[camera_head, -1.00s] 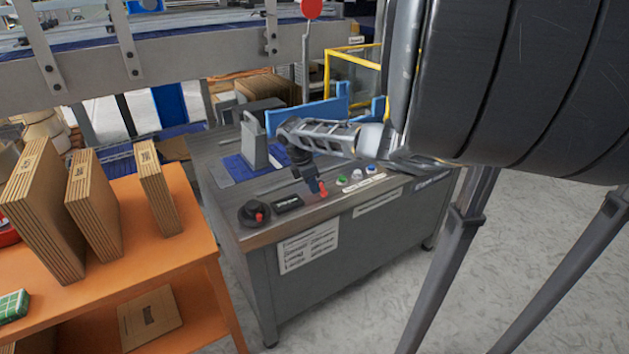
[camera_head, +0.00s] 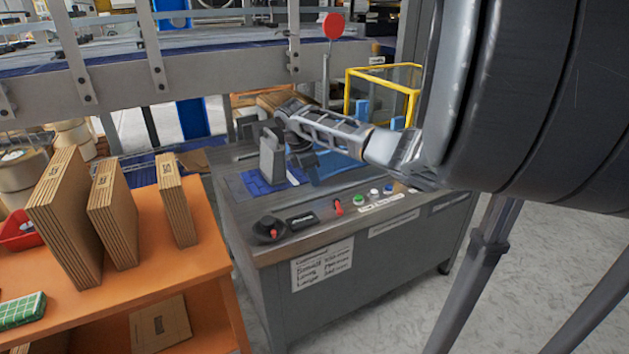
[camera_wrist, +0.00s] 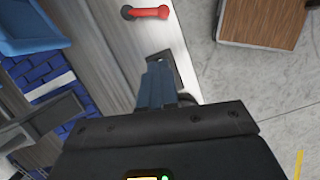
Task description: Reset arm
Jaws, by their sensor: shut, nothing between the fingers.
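My arm comes in from the right in the head view, and my gripper (camera_head: 304,160) hangs above the grey control cabinet (camera_head: 330,262), near the grey upright block (camera_head: 271,160). Its fingertips are hard to make out there. In the wrist view the fingers of my gripper (camera_wrist: 157,72) are together and empty, over the cabinet's metal top (camera_wrist: 105,45). A red-handled control (camera_wrist: 150,12) lies beyond the fingertips, apart from them. In the head view a red lever (camera_head: 338,207) stands on the panel, clear of my gripper.
An orange table (camera_head: 200,262) with several folded cardboard boxes (camera_head: 115,215) stands at left. A black rotary knob (camera_head: 268,229) and coloured push buttons (camera_head: 374,193) sit along the cabinet's front edge. A conveyor frame (camera_head: 200,80) runs behind. Floor at right (camera_head: 400,310) is open.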

